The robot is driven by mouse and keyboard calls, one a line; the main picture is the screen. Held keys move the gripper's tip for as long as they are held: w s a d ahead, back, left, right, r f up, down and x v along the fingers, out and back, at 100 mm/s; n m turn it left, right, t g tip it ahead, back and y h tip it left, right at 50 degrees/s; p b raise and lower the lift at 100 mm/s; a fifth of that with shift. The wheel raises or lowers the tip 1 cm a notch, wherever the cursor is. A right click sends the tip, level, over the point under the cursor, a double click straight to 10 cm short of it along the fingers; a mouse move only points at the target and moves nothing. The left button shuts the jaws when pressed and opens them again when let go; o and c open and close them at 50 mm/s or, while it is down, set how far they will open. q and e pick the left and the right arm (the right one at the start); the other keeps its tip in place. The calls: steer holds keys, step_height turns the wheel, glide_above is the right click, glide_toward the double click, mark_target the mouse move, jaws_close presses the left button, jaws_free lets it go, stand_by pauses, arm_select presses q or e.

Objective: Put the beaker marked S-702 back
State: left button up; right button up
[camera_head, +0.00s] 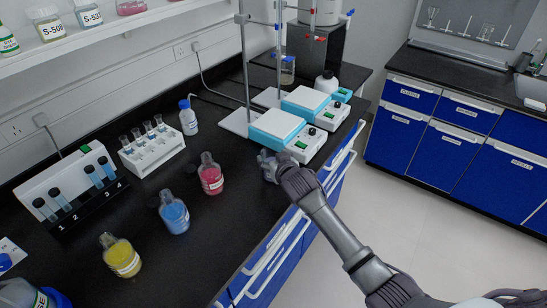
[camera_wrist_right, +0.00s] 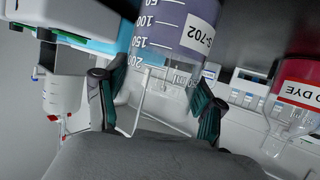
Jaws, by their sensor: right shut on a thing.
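My right gripper (camera_head: 276,165) is low over the black bench near its front edge, just in front of the nearer white-and-blue hot plate. It is shut on the beaker marked S-702 (camera_wrist_right: 183,30), a clear graduated beaker with greyish-purple contents. My left gripper is not in view.
Red (camera_head: 211,178), blue (camera_head: 174,214) and yellow (camera_head: 122,257) dye flasks stand to the left. Two hot plates with stands, the nearer one (camera_head: 270,128) close by, are behind the gripper. A shelf (camera_head: 110,30) with labelled jars is at upper left. Bare bench lies between flasks and gripper.

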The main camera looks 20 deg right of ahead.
steer(key=shift+f, duration=0.1)
steer(key=o, duration=1.4)
steer(key=shift+c, duration=0.2)
steer(key=v, duration=1.2)
